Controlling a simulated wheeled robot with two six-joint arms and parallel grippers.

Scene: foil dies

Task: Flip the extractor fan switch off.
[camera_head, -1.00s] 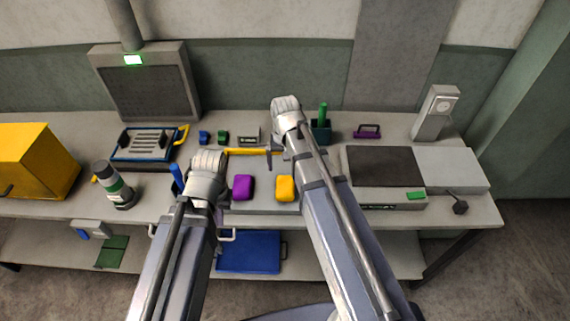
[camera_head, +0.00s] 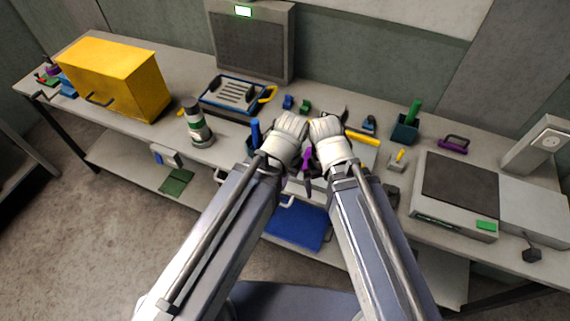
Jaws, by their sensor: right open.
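The extractor fan (camera_head: 250,45) looks to be the grey box with a dark grille against the back wall, with a green lit panel (camera_head: 243,11) on top. A small grey block with a yellow lever (camera_head: 398,158) stands on the bench right of my right wrist; it may be the switch, but its setting is too small to read. My right gripper (camera_head: 310,178) is open over the middle of the bench, left of that block. My left wrist (camera_head: 285,140) is beside it; its fingers are hidden behind the wrist and arm.
A yellow cabinet (camera_head: 115,78) and a dark bottle (camera_head: 197,125) stand at left. A blue-rimmed tray (camera_head: 233,97) lies before the fan. A green-handled holder (camera_head: 406,125), a purple handle (camera_head: 454,143) and a grey machine with a dark plate (camera_head: 460,182) are at right.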

